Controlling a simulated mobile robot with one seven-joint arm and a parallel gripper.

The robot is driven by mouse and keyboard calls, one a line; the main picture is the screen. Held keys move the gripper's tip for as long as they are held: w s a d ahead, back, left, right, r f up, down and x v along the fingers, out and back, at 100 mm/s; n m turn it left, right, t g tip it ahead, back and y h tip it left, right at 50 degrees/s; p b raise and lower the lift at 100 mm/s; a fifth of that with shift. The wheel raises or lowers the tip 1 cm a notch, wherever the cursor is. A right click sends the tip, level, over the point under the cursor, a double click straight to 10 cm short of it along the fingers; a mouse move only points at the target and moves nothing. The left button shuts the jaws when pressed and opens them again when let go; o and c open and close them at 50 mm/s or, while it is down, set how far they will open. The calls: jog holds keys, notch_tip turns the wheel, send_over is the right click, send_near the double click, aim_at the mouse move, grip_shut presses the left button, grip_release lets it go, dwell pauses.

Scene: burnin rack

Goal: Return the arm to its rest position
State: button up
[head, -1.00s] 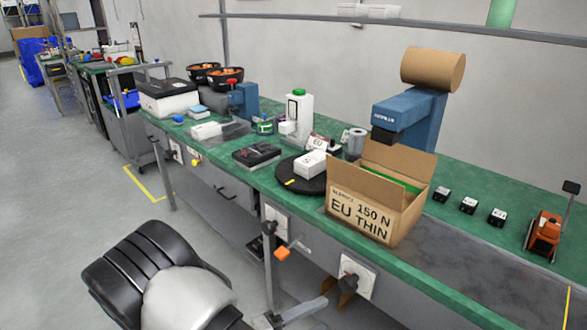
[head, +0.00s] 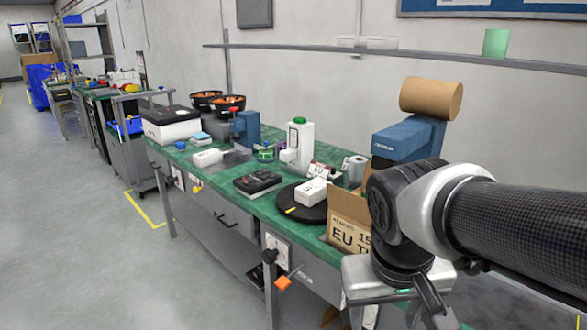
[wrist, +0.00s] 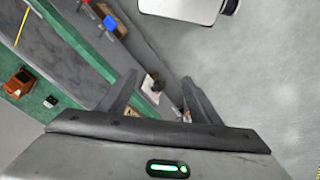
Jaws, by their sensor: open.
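My arm (head: 500,220) reaches in from the right edge of the head view, with its dark link, silver joint and wrist in front of the bench. My gripper (wrist: 155,95) shows in the wrist view with its two dark fingers spread apart and nothing between them. In the head view the gripper end hangs low at the bottom edge, and its fingertips cannot be made out there.
The green bench (head: 222,178) runs along the wall. It carries a black turntable (head: 287,205) with a white box (head: 311,191), a blue dispenser (head: 408,140) and a white bottle (head: 299,140). Grey floor (head: 80,250) at the left is clear. An orange machine (wrist: 19,83) shows in the wrist view.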

notch_tip(320, 180, up, 28)
jog(key=s+t+y+p, duration=0.1)
jog(key=t+p, duration=0.2)
jog(key=p, duration=2)
jog(key=shift+s+f, duration=0.25)
jog(key=shift+d, duration=0.1)
